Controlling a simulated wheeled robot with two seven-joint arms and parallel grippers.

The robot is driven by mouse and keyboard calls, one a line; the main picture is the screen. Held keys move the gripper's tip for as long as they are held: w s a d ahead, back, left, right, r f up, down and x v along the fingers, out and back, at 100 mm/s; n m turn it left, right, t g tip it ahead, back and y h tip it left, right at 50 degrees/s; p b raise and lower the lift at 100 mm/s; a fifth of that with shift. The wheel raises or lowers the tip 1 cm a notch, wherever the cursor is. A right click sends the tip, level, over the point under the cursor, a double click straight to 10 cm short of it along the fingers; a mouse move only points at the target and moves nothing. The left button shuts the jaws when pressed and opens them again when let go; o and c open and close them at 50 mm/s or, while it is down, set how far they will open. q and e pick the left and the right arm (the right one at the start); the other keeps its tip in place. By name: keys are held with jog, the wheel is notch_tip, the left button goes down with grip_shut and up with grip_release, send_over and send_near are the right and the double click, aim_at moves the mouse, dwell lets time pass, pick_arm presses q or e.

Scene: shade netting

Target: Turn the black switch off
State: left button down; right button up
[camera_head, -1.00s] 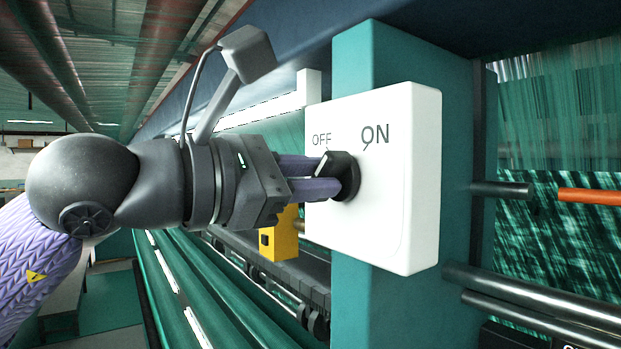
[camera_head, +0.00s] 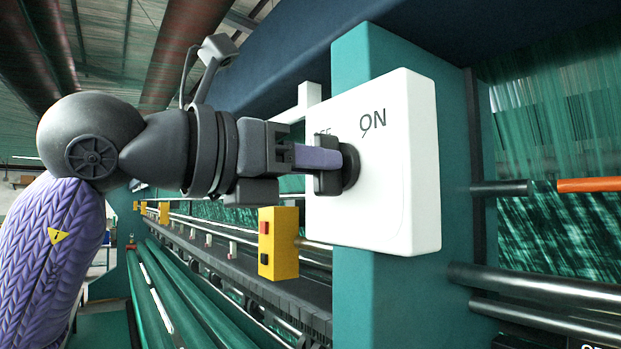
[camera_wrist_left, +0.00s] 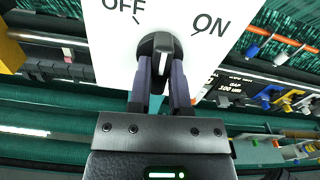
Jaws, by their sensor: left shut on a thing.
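The black switch (camera_head: 350,167) is a round knob with a raised grip bar on a white panel (camera_head: 405,215). The panel carries OFF and ON labels. My left gripper (camera_head: 328,168) reaches in from the left and is shut on the grip bar, with purple fingers on either side. In the left wrist view, the switch (camera_wrist_left: 160,43) sits between the fingertips (camera_wrist_left: 160,72), its bar with a white mark standing about upright between OFF on the left and ON on the right. The gripper hides part of OFF in the head view. My right gripper is not in view.
The panel is fixed to a teal post (camera_head: 375,300). A yellow box (camera_head: 278,243) with red and black buttons is behind, left of the post. Metal bars (camera_head: 540,290) and an orange rod (camera_head: 590,184) are on the right. Green netting hangs behind.

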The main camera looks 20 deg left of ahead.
pick_arm(q)
jog(key=shift+a+r+n+b, duration=0.1)
jog(key=shift+n+b, duration=1.3)
jog(key=shift+n, duration=2.4)
jog(key=c, duration=0.6)
grip_release()
jog(key=shift+o, duration=0.2)
jog(key=b+v, duration=0.2)
jog(key=v, duration=0.8)
jog(key=shift+b, duration=0.4)
